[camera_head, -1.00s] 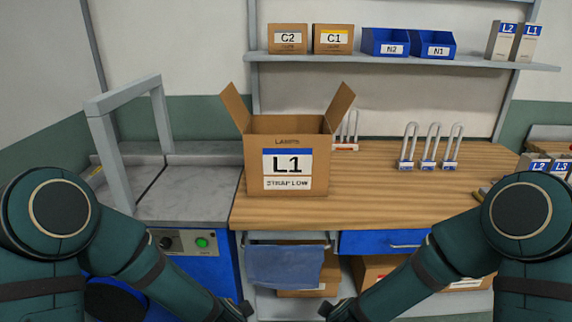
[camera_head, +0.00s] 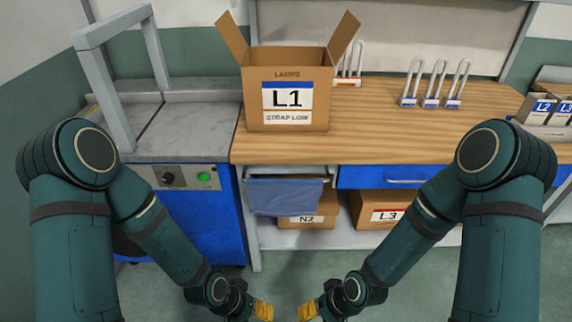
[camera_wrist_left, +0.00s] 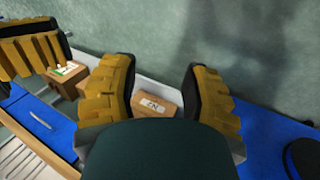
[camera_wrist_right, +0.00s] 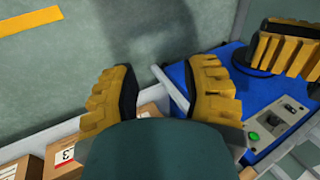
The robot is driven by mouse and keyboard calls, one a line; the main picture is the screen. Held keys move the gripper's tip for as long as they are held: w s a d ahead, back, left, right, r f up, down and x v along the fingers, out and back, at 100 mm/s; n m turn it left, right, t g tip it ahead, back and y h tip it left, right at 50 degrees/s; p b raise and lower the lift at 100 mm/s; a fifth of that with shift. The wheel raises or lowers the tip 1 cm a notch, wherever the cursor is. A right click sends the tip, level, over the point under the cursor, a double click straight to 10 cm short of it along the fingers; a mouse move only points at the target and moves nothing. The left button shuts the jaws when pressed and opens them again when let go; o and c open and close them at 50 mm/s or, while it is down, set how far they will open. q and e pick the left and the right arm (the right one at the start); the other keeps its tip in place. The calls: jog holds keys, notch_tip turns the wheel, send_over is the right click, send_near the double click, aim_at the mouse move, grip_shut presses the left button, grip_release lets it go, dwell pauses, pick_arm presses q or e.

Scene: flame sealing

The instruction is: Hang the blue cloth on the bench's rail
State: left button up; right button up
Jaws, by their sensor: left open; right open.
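The blue cloth (camera_head: 285,196) hangs under the bench's front edge, draped over the pale rail (camera_head: 250,172) at the left end of the bench. Its top lies along the rail and its lower edge hangs free, in front of the lower shelf. My left gripper (camera_head: 262,309) and my right gripper (camera_head: 308,311) have yellow fingers, are open and empty, and face each other low in the head view, apart from the cloth. The left wrist view shows the left fingers (camera_wrist_left: 158,85) spread; the right wrist view shows the right fingers (camera_wrist_right: 162,88) spread. I cannot make out the cloth in either wrist view.
An open carton marked L1 (camera_head: 288,97) stands on the wooden bench top (camera_head: 390,130). A blue drawer (camera_head: 385,177) is right of the cloth. Cartons N2 (camera_head: 308,219) and L3 (camera_head: 385,216) sit on the lower shelf. A blue sealing machine (camera_head: 200,220) stands left.

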pick_arm(q)
jog(key=shift+w+a+f+n+t+y, duration=0.3)
jog(key=shift+a+f+n+y, duration=0.1)
jog(key=shift+a+n, duration=0.2)
jog(key=shift+w+a+f+n+t+y, duration=0.2)
jog(key=shift+a+f+n+t+y, duration=0.15)
jog(key=shift+a+n, duration=0.2)
pick_arm(e)
jog(key=shift+w+d+f+m+t+h, duration=0.3)
jog(key=shift+d+f+m+h, duration=0.1)
jog(key=shift+d+m, duration=0.2)
jog(key=shift+w+d+f+m+t+h, duration=0.25)
jog(key=shift+d+f+m, duration=0.2)
jog(key=shift+d, duration=0.25)
